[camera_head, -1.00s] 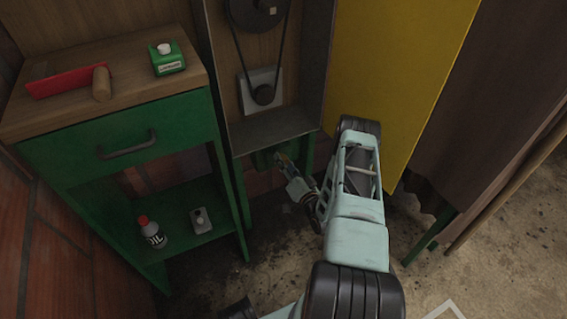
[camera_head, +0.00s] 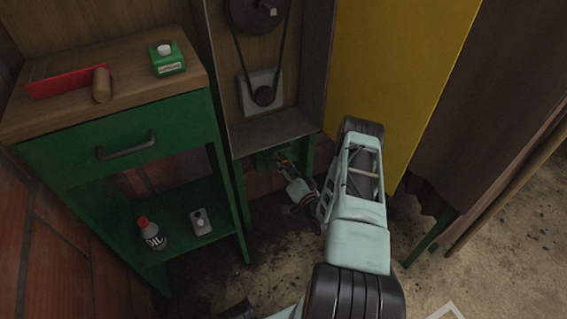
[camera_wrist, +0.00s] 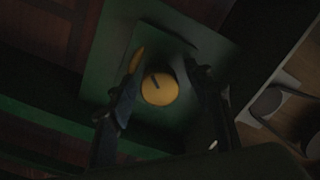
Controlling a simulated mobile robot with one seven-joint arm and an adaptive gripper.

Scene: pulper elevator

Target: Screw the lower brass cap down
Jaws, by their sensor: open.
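A round brass cap (camera_wrist: 158,89) with a dark slot shows in the wrist view, on a green plate (camera_wrist: 190,40). My gripper (camera_wrist: 165,92) has one dark finger on each side of this cap, with visible room around it. A second yellow piece (camera_wrist: 137,59) shows partly behind the left finger. In the head view my gripper (camera_head: 284,163) reaches under the metal housing (camera_head: 275,130), in front of the green part below it. The cap is too small and hidden there to make out. I cannot tell whether the fingers touch the cap.
A yellow panel (camera_head: 390,80) stands at the right.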

